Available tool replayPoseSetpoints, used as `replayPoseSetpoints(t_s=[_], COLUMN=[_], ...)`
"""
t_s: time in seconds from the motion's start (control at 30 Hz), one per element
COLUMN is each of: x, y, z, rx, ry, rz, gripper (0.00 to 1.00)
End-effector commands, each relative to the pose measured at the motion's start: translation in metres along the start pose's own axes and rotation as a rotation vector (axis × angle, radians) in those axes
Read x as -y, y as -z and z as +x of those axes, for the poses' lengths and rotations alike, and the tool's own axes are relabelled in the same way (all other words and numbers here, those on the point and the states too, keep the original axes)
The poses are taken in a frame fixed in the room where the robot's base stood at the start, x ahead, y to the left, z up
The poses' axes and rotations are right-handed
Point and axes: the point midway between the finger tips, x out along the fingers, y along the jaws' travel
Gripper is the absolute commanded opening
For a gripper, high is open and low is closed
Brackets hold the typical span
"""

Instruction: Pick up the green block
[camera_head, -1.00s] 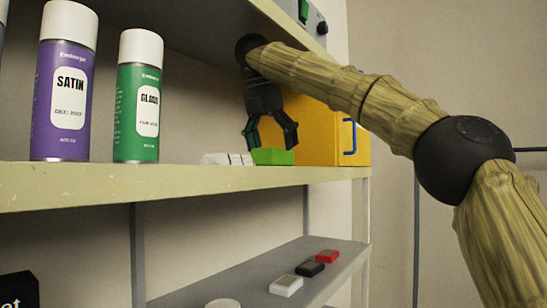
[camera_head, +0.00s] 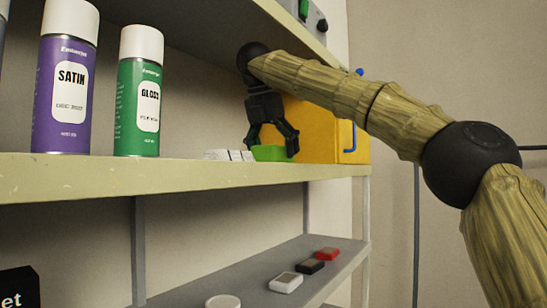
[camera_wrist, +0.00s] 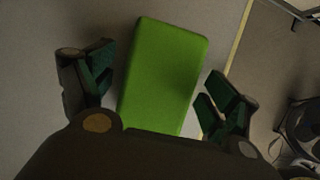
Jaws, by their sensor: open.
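The green block (camera_head: 271,153) lies on the upper shelf, between the white blocks and the yellow box. My gripper (camera_head: 272,146) points down over it, with its fingertips low at the block's height. In the wrist view the green block (camera_wrist: 163,75) lies between the two open fingers of my gripper (camera_wrist: 160,93). A gap shows on the left side; the right finger is close to the block's edge, and I cannot tell whether it touches. My palm hides the block's near end.
The yellow box (camera_head: 315,130) with a blue handle stands right behind the gripper. White blocks (camera_head: 229,155) sit just left of the green block. A green can (camera_head: 138,95) and a purple can (camera_head: 66,85) stand farther left. The shelf edge (camera_head: 150,180) runs along the front.

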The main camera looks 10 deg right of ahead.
Motion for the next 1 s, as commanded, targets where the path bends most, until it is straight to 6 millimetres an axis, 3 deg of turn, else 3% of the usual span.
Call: replayPoseSetpoints(t_s=[0.33, 0.6, 0.63, 1.0], x=[0.0000, 0.0000, 0.0000, 0.0000], y=[0.0004, 0.0003, 0.0003, -0.0008], z=[0.0009, 0.0010, 0.0010, -0.0017], rx=[0.000, 0.000, 0.000, 0.000], ry=[0.000, 0.000, 0.000, 0.000], rz=[0.000, 0.000, 0.000, 0.000], gripper=[0.88, 0.40, 0.38, 0.38])
